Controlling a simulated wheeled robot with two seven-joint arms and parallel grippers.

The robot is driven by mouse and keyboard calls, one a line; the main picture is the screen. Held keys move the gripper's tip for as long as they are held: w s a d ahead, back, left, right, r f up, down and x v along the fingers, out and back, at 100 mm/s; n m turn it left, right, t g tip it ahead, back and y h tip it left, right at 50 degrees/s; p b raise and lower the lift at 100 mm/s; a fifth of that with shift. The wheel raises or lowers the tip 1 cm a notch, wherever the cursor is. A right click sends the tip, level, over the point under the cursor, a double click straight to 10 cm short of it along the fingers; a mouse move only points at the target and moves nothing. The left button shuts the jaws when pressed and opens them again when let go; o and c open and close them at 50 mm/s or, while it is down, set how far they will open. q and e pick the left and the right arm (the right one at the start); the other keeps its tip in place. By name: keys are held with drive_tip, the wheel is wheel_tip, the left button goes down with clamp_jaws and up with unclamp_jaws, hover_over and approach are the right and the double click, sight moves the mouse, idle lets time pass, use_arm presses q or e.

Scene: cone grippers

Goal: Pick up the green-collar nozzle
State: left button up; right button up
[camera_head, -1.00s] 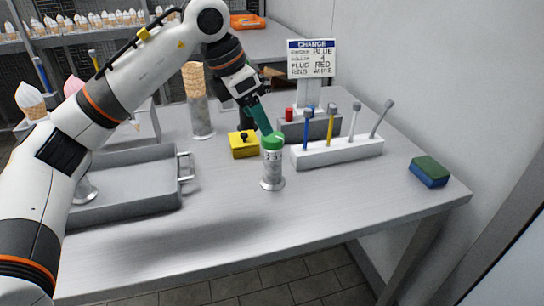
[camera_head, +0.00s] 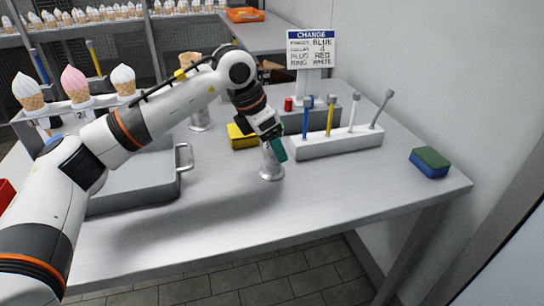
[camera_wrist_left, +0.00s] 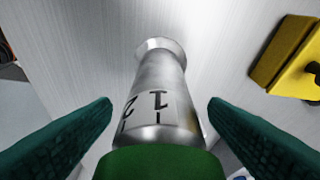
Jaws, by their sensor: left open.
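The green-collar nozzle stands upright on the table; in the head view only its metal body and flared foot (camera_head: 271,169) show, below my gripper. In the left wrist view its green collar (camera_wrist_left: 160,163) is nearest the camera, with the grey body, marked 1 and 2, reaching away to the foot. My left gripper (camera_head: 275,149) is over and around the nozzle's upper part. In the wrist view its teal fingers (camera_wrist_left: 160,103) are open, one on each side of the nozzle, with a visible gap to the body on both sides. My right gripper is not in view.
A yellow block (camera_head: 240,138) stands close behind the nozzle. A white rack (camera_head: 338,143) with several coloured rods is to the right, with a sign (camera_head: 311,49) behind. A grey tray (camera_head: 130,190) lies left; a green-blue sponge (camera_head: 429,163) lies right. The front table is clear.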

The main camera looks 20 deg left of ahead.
use_arm(q)
drive_tip(key=shift+r, duration=0.2)
drive_tip(key=c, duration=1.2)
